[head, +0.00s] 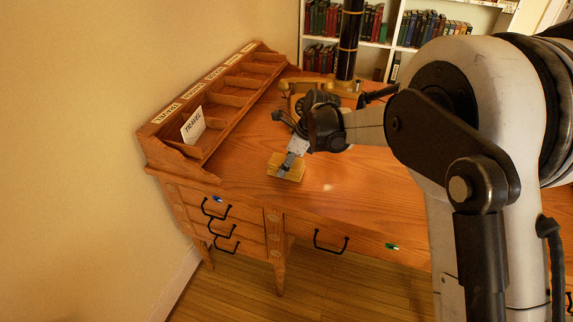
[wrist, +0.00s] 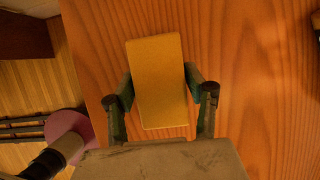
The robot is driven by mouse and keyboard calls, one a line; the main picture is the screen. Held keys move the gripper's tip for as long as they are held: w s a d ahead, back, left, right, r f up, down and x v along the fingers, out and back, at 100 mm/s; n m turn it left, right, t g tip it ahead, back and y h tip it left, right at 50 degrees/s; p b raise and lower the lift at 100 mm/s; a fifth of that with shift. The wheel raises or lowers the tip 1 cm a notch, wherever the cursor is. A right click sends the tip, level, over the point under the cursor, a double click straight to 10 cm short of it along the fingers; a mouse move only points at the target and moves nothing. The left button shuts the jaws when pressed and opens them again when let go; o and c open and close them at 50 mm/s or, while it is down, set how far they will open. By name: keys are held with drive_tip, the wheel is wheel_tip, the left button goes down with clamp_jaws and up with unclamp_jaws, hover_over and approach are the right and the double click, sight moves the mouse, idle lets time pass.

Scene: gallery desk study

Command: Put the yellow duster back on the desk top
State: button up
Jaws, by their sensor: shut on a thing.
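The yellow duster (wrist: 158,75) is a flat yellow block between the two fingers of my gripper (wrist: 160,95) in the wrist view. The fingers are shut on its sides. In the head view the duster (head: 286,173) is at the front left part of the desk top (head: 345,190), with my gripper (head: 293,160) over it. It is on or just above the wood; I cannot tell whether it touches.
Drawers with black handles (head: 330,243) are below the front edge. A dark column (head: 349,45) stands at the back. Bare wood lies right of the duster.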

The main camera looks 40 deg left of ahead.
drive_tip(key=shift+f, duration=0.1)
drive_tip(key=o, duration=1.1)
drive_tip(key=p+v, duration=0.1)
drive_tip(key=v, duration=1.1)
drive_tip(key=shift+d, duration=0.1)
